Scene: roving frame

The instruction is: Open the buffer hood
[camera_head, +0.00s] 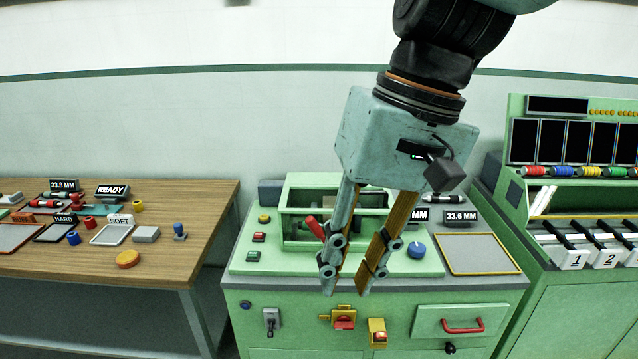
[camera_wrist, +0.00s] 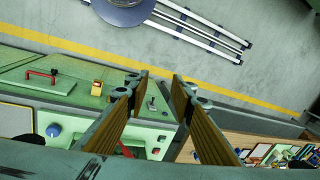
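A green framed hood (camera_head: 315,180) with see-through panels sits on top of the green middle machine (camera_head: 270,268); I take it for the buffer hood, and it looks lowered. A red handle (camera_head: 315,227) shows at its front, just left of my gripper's left finger. My gripper (camera_head: 346,282) is open and empty, pointing down in front of the hood and hiding part of it. In the wrist view my gripper (camera_wrist: 160,84) shows its two fingers apart with nothing between them. There, a red piece (camera_wrist: 126,151) shows partly behind the left finger.
The machine has a blue knob (camera_head: 416,250), a yellow-and-red switch (camera_head: 343,318), a yellow box (camera_head: 377,332) and a red-handled drawer (camera_head: 462,327). A wooden table (camera_head: 180,255) with small parts stands left. A green rack (camera_head: 570,210) stands right. Floor in front is partly open.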

